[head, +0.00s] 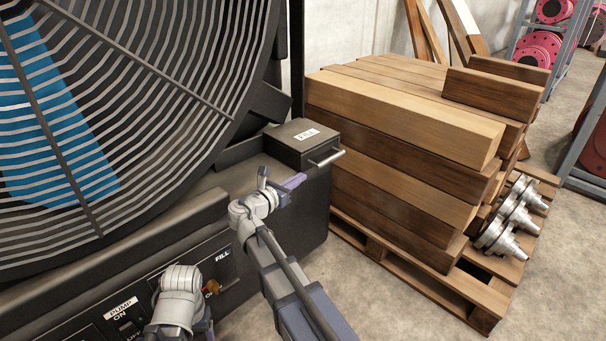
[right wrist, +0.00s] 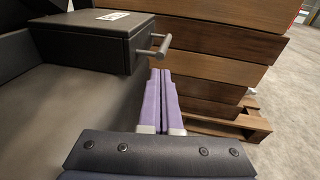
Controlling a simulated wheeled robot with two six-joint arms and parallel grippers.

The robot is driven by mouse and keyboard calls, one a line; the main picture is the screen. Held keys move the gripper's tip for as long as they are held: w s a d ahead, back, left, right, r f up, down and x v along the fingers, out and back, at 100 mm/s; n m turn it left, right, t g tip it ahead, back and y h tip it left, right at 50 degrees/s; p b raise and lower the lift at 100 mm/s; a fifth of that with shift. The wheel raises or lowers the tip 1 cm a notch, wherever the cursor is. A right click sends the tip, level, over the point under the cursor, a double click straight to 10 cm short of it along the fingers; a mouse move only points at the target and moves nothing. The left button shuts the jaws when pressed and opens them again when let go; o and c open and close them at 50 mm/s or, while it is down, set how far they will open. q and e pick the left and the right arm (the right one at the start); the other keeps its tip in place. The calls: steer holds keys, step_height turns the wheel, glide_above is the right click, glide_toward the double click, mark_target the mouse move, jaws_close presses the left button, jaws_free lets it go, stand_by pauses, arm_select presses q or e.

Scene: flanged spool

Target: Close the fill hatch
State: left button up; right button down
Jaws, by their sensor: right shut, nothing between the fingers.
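The fill hatch (head: 300,146) is a dark box with a white FILL label on top and a metal bar handle (head: 325,158) at its right front. Its lid lies flat on the box, with no gap that I can see. The hatch also shows at the upper left of the right wrist view (right wrist: 95,38), with the handle (right wrist: 153,47) sticking out. My right gripper (head: 298,180) is shut and empty, just below and in front of the handle and apart from it. Its purple fingers (right wrist: 160,76) lie together in the wrist view. My left gripper is out of view.
A stack of wooden beams (head: 400,150) on a pallet (head: 450,285) stands close to the right of the machine. Metal flanged parts (head: 505,225) sit on the pallet. A large round guard grille (head: 120,110) fills the left. A control panel (head: 150,300) is below. Floor at lower right is clear.

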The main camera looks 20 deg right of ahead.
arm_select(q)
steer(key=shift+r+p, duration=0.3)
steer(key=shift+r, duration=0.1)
arm_select(e)
steer(key=v, duration=0.7)
steer(key=shift+s+a, duration=0.2)
steer(key=shift+a, duration=0.2)
steer(key=shift+r, duration=0.1)
steer(key=s+a+f+m+g+y+p, duration=0.5)
steer(key=s+a+f+m+y, duration=0.2)
steer(key=s+f+m, duration=0.35)
steer(key=s+a+f+m+g+y+p, duration=0.1)
steer(key=s+a+m+g+y+p, duration=0.4)
steer(key=s+a+m, duration=0.55)
arm_select(q)
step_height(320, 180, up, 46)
steer(key=p, duration=3.5)
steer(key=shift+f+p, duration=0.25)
steer(key=shift+p, duration=0.05)
arm_select(e)
step_height(320, 180, up, 38)
steer(key=t+y, duration=0.1)
steer(key=shift+a+f+n, duration=0.2)
steer(key=shift+a+n, duration=0.1)
steer(key=shift+n, duration=0.1)
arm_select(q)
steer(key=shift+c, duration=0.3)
arm_select(e)
steer(key=shift+s, duration=0.1)
